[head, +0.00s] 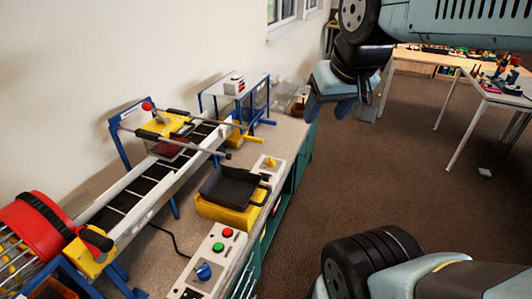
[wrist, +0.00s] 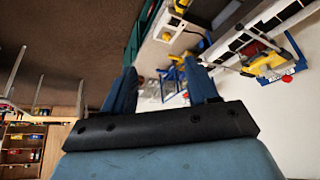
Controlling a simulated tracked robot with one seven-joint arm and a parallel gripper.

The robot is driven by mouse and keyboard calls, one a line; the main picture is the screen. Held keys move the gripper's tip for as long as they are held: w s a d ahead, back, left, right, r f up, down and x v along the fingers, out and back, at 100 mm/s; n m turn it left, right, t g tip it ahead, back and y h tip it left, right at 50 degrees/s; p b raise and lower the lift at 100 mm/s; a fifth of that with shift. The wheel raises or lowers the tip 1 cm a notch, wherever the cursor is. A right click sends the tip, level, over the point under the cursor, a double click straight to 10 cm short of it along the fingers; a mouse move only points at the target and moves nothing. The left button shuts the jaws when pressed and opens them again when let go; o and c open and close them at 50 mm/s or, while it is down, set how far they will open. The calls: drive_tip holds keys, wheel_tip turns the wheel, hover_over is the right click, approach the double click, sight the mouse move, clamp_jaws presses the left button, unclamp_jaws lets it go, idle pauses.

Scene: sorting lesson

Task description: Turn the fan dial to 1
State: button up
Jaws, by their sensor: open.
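Two dials show in the head view, and I cannot read which one is the fan dial. A blue dial (head: 204,271) sits on a pale control box (head: 188,291) at the front of the bench, below a red and a green button. A yellow dial (head: 268,165) sits on a smaller pale box (head: 260,179) farther back by the bench's right edge. No numbers are legible. My gripper (head: 344,108) is open and empty, in the air to the right of the bench's far end, apart from both dials. Its two blue fingers stand well apart in the wrist view (wrist: 161,88).
A conveyor (head: 145,184) with a yellow-and-blue frame runs along the wall. A black tray (head: 232,185) on a yellow base stands between the two dial boxes. A red drum (head: 30,228) is at the left. The floor (head: 315,190) right of the bench is clear.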

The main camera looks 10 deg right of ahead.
drive_tip(key=shift+o, duration=0.4)
drive_tip(key=w+f+m+g, duration=0.1)
drive_tip(key=w+m, duration=0.2)
drive_tip(key=w, duration=0.8)
drive_tip(key=shift+w+a+f+m+g, duration=0.2)
drive_tip(key=shift+m+g, duration=0.1)
drive_tip(key=m+g, duration=0.4)
drive_tip(key=m, duration=0.5)
hover_over(271, 159)
wheel_tip(271, 159, down, 24)
wheel_tip(271, 159, down, 14)
drive_tip(key=shift+f, duration=0.2)
